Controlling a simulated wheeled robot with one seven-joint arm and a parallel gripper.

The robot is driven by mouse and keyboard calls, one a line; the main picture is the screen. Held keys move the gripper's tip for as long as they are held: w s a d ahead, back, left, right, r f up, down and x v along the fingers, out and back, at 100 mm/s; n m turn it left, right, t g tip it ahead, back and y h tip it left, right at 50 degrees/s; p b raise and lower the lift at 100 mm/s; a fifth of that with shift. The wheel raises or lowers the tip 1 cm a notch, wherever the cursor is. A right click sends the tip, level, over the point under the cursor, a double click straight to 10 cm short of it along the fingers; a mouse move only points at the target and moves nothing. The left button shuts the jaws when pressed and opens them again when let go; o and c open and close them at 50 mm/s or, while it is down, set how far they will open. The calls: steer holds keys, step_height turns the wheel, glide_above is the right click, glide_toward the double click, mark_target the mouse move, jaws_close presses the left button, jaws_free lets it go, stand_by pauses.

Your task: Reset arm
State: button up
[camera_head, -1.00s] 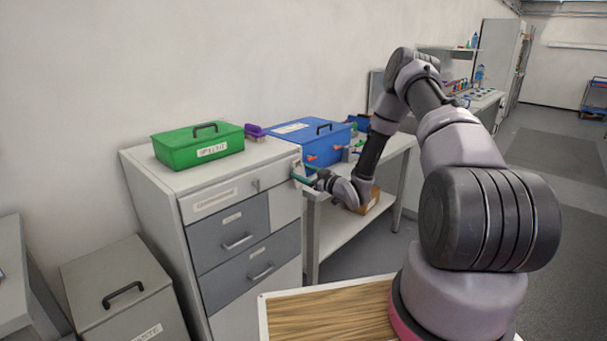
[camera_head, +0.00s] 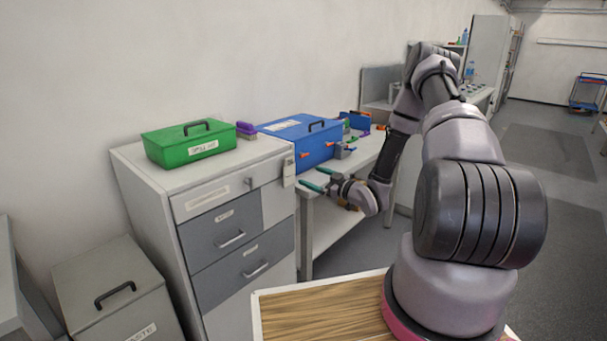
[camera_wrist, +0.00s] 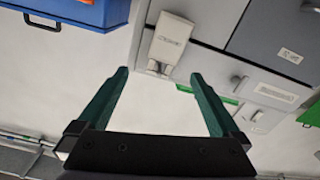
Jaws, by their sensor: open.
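My gripper (camera_head: 318,179) is open, with two green fingers apart and nothing between them. In the head view it points left toward the cabinet, just right of the cabinet's right front edge and in front of the blue box. In the wrist view my gripper (camera_wrist: 155,100) shows both green fingers against a pale background, with a small light-coloured labelled box (camera_wrist: 168,45) beyond the fingertips. A light grey box on the cabinet's side also shows in the head view (camera_head: 289,172).
A grey drawer cabinet (camera_head: 236,220) carries a green box (camera_head: 183,146). A blue box (camera_head: 303,139) and small purple and orange items stand on the bench (camera_head: 352,163) at right. A lidded grey bin (camera_head: 110,285) stands at lower left. Open floor lies at right.

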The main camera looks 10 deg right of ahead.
steer(key=d+r+m+g+h, duration=0.2)
steer(key=d+r+h, duration=0.25)
steer(key=r, duration=0.55)
steer(key=d+r+m+g+h, duration=0.1)
steer(key=d+r+m+h, duration=0.3)
steer(key=r, duration=0.7)
steer(key=s+r+m+g+h, duration=0.2)
steer(key=s+r+m+h, duration=0.1)
steer(key=s+r, duration=0.7)
steer(key=s+a+r+m+g+y, duration=0.1)
steer(key=s+a+r, duration=0.1)
steer(key=s, duration=0.6)
steer(key=s+a+r+m+y, duration=0.1)
steer(key=s+a+r+m, duration=0.1)
steer(key=s, duration=0.6)
steer(key=s+a+r+m+g+y, duration=0.1)
steer(key=s+a+r, duration=0.1)
steer(key=s, duration=0.7)
steer(key=shift+a+r+m+g, duration=0.3)
steer(key=shift+a+r+m, duration=0.1)
steer(key=shift+a, duration=0.4)
